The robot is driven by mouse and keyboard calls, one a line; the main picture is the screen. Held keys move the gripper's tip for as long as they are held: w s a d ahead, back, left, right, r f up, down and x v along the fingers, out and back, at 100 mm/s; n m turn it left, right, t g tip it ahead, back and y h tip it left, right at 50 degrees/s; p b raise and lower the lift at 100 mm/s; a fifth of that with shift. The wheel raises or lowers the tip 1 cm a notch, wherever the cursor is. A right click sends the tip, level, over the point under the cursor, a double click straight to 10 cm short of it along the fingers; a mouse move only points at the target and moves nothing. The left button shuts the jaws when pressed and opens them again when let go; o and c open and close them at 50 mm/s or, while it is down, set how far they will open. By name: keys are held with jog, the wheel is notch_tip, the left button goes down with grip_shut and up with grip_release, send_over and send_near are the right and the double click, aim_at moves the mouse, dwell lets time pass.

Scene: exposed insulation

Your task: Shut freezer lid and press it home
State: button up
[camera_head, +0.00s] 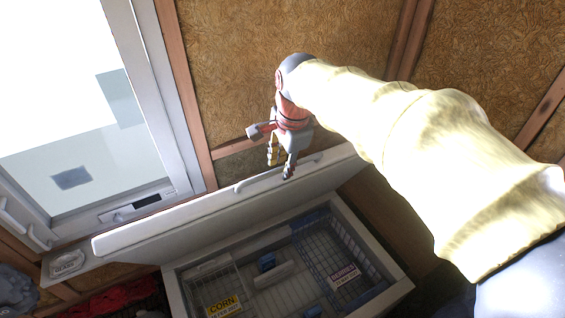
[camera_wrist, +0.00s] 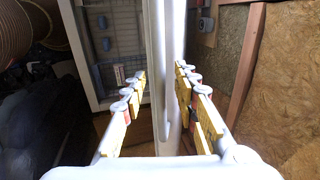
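The white freezer lid (camera_head: 165,228) stands raised along the back of the open freezer (camera_head: 398,290). A slim handle bar (camera_head: 245,186) runs along the lid's upper edge. My gripper (camera_head: 280,165) is at that edge, pointing down, near the handle. In the wrist view my gripper (camera_wrist: 159,72) is open, with yellow-padded fingers on either side of the lid (camera_wrist: 158,45), which appears edge-on between them. A gap shows beside the fingers; whether either touches the lid is unclear. Wire baskets show inside the freezer, with a yellow CORN label (camera_head: 225,306) and a pink BERRIES label (camera_head: 344,274).
A bright window (camera_head: 80,100) with a pale frame is at the left. Brown insulation wall (camera_head: 240,60) with wooden studs is close behind the lid. A small GLASS-labelled container (camera_head: 67,263) and red cloth (camera_head: 112,298) lie at lower left.

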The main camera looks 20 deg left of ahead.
jog(key=shift+c, duration=0.8)
grip_shut()
